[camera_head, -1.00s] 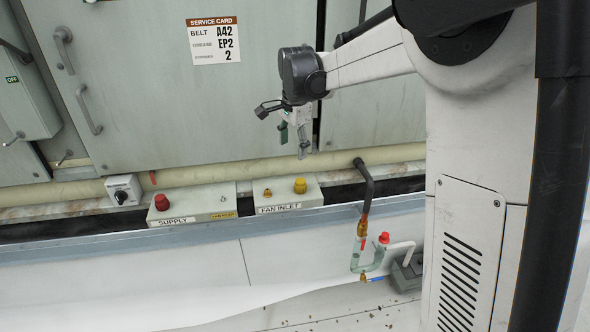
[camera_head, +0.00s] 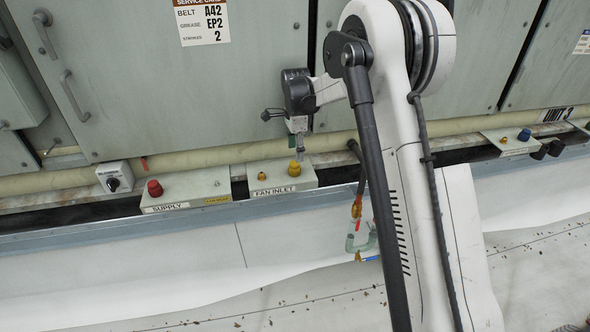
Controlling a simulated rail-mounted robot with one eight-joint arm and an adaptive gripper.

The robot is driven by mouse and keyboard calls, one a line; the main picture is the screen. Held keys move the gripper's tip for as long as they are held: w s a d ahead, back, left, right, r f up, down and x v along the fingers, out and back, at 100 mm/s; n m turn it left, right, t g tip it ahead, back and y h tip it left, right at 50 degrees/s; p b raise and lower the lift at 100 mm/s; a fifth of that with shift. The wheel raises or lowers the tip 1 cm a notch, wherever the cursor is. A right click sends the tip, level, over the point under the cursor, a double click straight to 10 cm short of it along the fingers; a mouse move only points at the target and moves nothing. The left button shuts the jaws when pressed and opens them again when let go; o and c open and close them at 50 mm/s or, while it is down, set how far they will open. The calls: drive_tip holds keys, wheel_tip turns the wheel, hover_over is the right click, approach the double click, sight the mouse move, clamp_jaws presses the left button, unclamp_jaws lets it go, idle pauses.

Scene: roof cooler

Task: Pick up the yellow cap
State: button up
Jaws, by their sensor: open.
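The yellow cap (camera_head: 294,167) sits upright on the grey box labelled FAN INLET (camera_head: 260,180), near its right end. My gripper (camera_head: 299,150) hangs from my arm, pointing down, directly at the cap in the picture. Its fingertips overlap the cap's upper part from this angle. The jaws are open, with nothing held between them. Whether the fingers touch the cap cannot be told. A small brass fitting (camera_head: 262,176) stands on the same box, left of the cap.
A SUPPLY box (camera_head: 205,182) with a red cap (camera_head: 155,188) stands to the left. A black hose (camera_head: 356,148) and a green clamp-like tool (camera_head: 361,244) are right of the FAN INLET box. Grey cabinet doors (camera_head: 150,90) rise behind. A blue cap (camera_head: 524,135) is far right.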

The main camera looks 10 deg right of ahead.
sight(294, 163)
drive_tip(key=f, duration=0.2)
drive_tip(key=f+b, duration=0.1)
drive_tip(key=f, duration=0.5)
drive_tip(key=shift+a+f, duration=0.1)
drive_tip(key=shift+a, duration=0.25)
drive_tip(key=c, duration=1.1)
